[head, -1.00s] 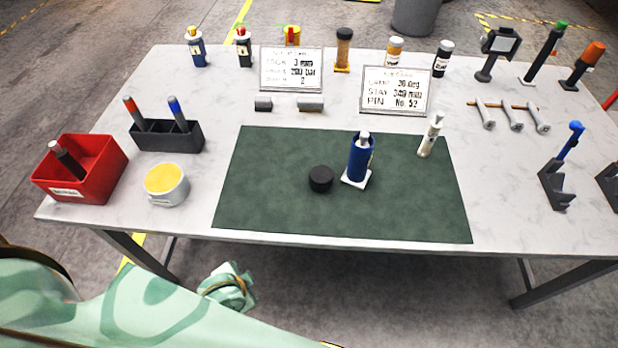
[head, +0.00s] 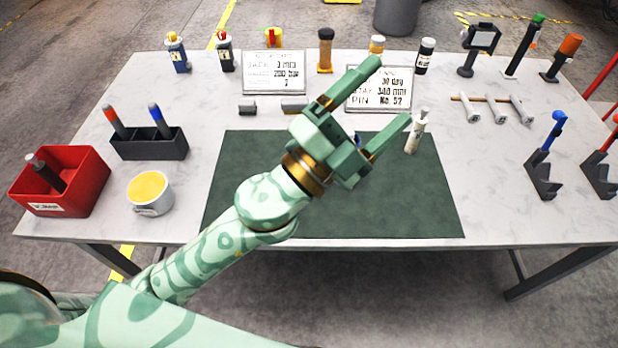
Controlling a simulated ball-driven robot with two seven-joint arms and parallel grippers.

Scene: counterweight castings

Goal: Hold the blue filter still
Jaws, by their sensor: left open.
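My left gripper (head: 386,94) is raised over the green mat (head: 390,205), between the camera and the table. Its two fingers are spread wide, pointing up and right, with nothing seen between them. The blue filter is almost wholly hidden behind this gripper; at most a small patch of blue shows between the fingers' bases, and I cannot tell whether the gripper touches it. My right gripper is not in view.
A white bottle (head: 415,135) stands on the mat's upper right edge. Two printed signs (head: 274,72) stand behind. A red bin (head: 85,190), yellow-topped cup (head: 150,192) and dark pen holder (head: 150,145) are left. Blue-handled stand (head: 543,170) is right. The mat's front right is clear.

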